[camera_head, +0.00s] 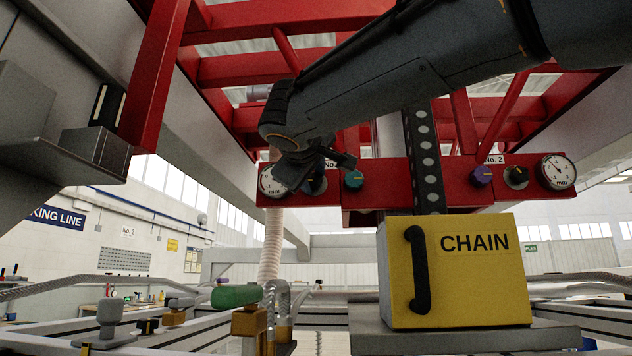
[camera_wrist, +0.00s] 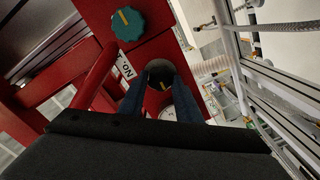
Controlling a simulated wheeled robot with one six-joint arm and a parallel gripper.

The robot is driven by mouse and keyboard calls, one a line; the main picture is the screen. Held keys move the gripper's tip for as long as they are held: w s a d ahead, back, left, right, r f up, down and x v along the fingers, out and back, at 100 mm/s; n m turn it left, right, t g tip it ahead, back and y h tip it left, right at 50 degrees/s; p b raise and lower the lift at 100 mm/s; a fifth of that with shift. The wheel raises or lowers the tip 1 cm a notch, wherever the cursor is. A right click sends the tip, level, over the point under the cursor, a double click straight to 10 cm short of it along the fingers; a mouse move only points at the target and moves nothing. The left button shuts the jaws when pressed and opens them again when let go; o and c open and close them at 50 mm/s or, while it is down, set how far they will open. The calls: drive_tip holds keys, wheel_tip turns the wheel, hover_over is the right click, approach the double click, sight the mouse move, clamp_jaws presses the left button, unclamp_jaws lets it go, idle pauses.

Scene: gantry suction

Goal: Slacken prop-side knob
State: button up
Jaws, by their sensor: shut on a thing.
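The red beam (camera_head: 415,185) carries several knobs. A dark round knob (camera_wrist: 160,68) with a yellow mark sits by the left dial gauge, between my gripper's blue fingers (camera_wrist: 160,84) in the wrist view. The gripper is shut on it. In the head view my gripper (camera_head: 318,178) partly covers this knob. A teal knob (camera_head: 354,179) with a yellow mark is just right of it; it also shows in the wrist view (camera_wrist: 127,23). A purple knob (camera_head: 482,176) and another dark knob (camera_head: 516,177) are farther right. No label here tells which is prop-side.
Dial gauges marked mm are at the beam's left end (camera_head: 268,183) and right end (camera_head: 557,172). A yellow CHAIN box (camera_head: 465,285) with a black handle stands below. A perforated dark strip (camera_head: 424,160) hangs at the middle. A ribbed hose (camera_head: 272,240) hangs at left.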

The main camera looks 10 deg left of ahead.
drive_tip(key=shift+r+n, duration=0.1)
drive_tip(key=shift+n, duration=1.6)
drive_tip(key=shift+a, duration=0.1)
drive_tip(key=o, duration=1.1)
drive_tip(key=shift+c, duration=0.2)
drive_tip(key=shift+s+b, duration=0.3)
drive_tip(key=shift+b, duration=0.05)
drive_tip(key=s+b, duration=0.1)
drive_tip(key=s, duration=0.6)
drive_tip(key=shift+s+d+b, duration=0.15)
drive_tip(key=shift+d+b, duration=0.1)
drive_tip(key=shift+b, duration=0.05)
